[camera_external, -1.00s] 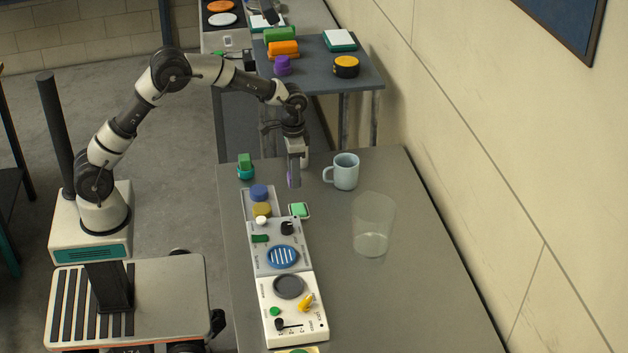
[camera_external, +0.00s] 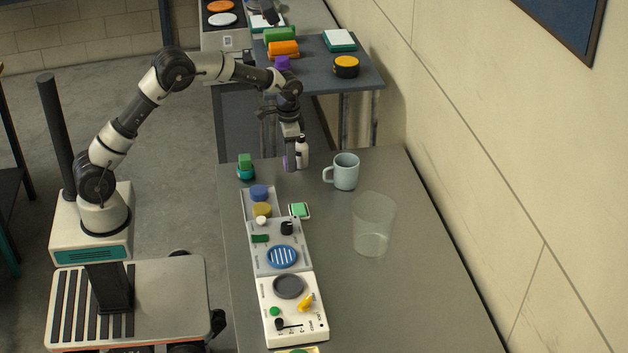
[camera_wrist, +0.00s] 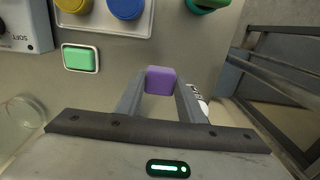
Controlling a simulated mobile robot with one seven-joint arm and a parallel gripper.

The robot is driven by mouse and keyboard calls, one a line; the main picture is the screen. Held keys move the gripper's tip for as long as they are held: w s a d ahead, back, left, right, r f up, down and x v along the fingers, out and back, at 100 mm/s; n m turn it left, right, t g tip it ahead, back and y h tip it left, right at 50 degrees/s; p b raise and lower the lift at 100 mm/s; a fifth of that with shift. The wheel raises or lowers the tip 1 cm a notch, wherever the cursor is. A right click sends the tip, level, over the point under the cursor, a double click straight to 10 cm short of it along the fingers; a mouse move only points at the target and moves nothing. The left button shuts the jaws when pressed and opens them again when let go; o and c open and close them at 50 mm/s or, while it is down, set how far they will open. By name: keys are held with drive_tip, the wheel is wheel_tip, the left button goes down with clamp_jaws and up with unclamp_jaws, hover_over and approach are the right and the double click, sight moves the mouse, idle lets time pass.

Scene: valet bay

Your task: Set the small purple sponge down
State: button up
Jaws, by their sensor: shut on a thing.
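The small purple sponge (camera_wrist: 161,80) is between the two fingertips of my gripper (camera_wrist: 160,92) in the wrist view. My gripper is shut on it. In the external view my gripper (camera_external: 291,163) points down over the far end of the grey table (camera_external: 400,290), and only a sliver of purple shows at its fingers. The sponge appears held above the table; I cannot tell the exact gap.
A white bottle (camera_external: 302,150) stands close to the right of my gripper. A light blue mug (camera_external: 345,172) and a clear cup (camera_external: 373,226) stand further right.

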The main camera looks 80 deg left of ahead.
drive_tip(key=shift+f, duration=2.2)
drive_tip(key=shift+f, duration=0.1)
drive_tip(key=shift+f+b, duration=0.1)
drive_tip(key=shift+b, duration=0.2)
drive_tip(key=o, duration=1)
